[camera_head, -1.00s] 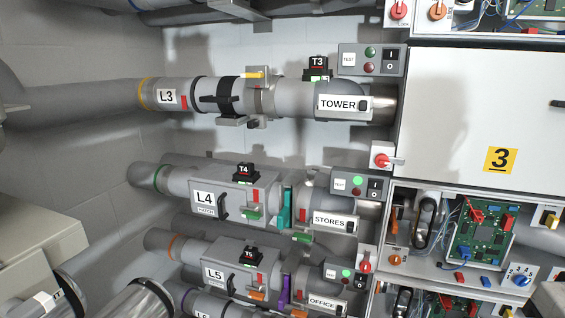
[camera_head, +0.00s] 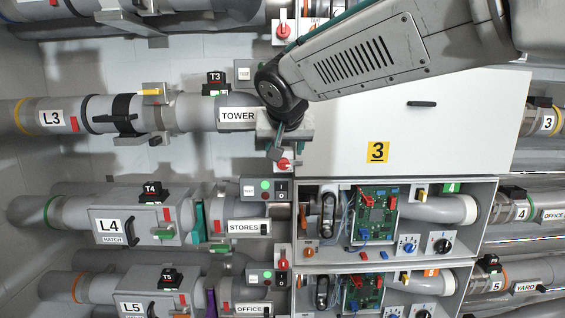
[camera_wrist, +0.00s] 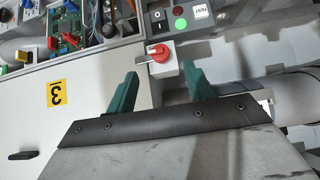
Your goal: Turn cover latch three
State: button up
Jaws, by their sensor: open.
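Cover three (camera_head: 335,135) is a closed white panel with a yellow "3" label and a dark handle; it also shows upside down in the wrist view (camera_wrist: 85,75). Its latch is a red knob on a pale square plate at the cover's left edge (camera_head: 284,165). In the wrist view the latch (camera_wrist: 160,53) shows clearly, just beyond the gap between my green fingers. My gripper (camera_wrist: 160,82) is open and empty, with no visible touch on the knob. In the head view my gripper (camera_head: 277,147) hangs over the cover's left edge, just above the latch.
The TOWER pipe (camera_head: 185,112) runs left of the gripper, with the T3 box (camera_head: 215,84) on top. Below is an open bay with a green circuit board (camera_head: 377,210). A button box (camera_head: 265,190) and another red latch (camera_head: 283,262) sit lower down.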

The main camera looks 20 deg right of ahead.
aim_at(284, 163)
jog(key=x, duration=0.7)
jog(key=shift+w+f, duration=0.1)
jog(key=shift+f, duration=0.1)
jog(key=shift+d, duration=0.1)
jog(key=shift+c, duration=0.3)
jog(key=c, duration=0.9)
